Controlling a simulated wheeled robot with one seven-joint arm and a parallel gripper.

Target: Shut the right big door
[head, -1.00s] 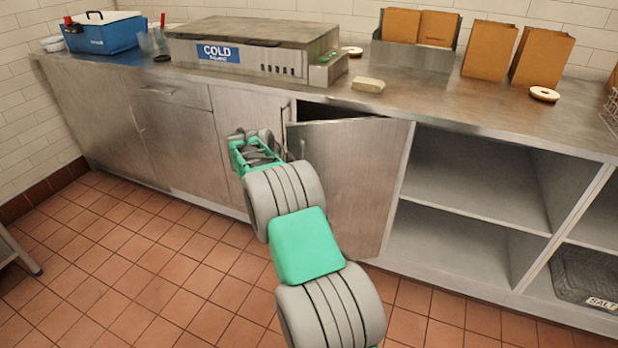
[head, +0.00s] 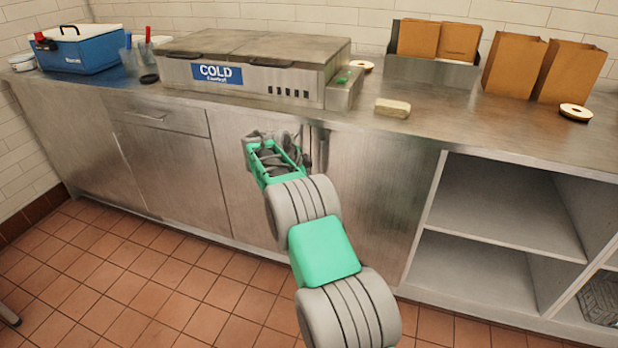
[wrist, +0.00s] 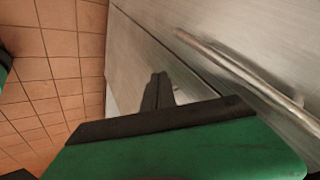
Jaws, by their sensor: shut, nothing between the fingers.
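The right big door (head: 380,190) is a plain steel panel under the counter, to the right of my gripper in the head view. It looks flush with the cabinet front, with no dark gap along its top edge. The left big door (head: 240,175) beside it also looks flush. My gripper (head: 275,138) is in front of the doors near their upper seam, partly hidden by its own wrist. In the wrist view, its dark fingers (wrist: 158,92) are together and empty, close to the steel front. A bar handle (wrist: 245,75) runs past them on the right. I cannot tell whether the fingers touch the door.
Open shelves (head: 500,210) are right of the door. The counter (head: 450,125) above holds a cold unit (head: 250,65), a blue cooler (head: 85,50), paper bags (head: 570,70) and a sponge (head: 392,108). The tiled floor (head: 150,285) in front is clear.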

